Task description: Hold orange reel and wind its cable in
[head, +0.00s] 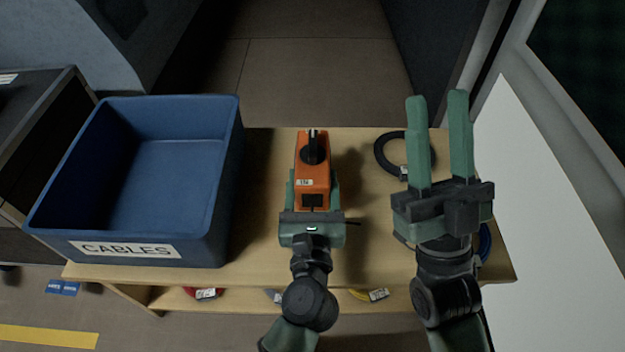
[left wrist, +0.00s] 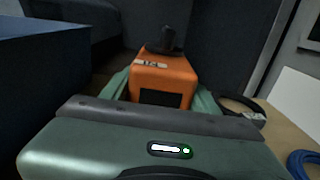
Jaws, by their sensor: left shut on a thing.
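The orange reel (head: 312,178) is a boxy orange case with a black knob or crank (head: 314,148) at its far end and a small white label. It stands over the middle of the wooden bench. My left gripper (head: 312,187) is shut on it, a finger on each side. The reel also shows in the left wrist view (left wrist: 162,78) between the green fingers. A short dark piece, perhaps cable, shows beside the left gripper. My right gripper (head: 438,128) is open and empty, to the right of the reel, fingers pointing away from me. No long cable run is clear.
A blue bin (head: 224,190) labelled CABLES stands on the left of the bench (head: 262,150), apparently empty. A black cable coil (head: 384,157) lies right of the reel. A blue coil (head: 485,243) is partly hidden behind my right arm. Red and yellow cables lie on the lower shelf.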

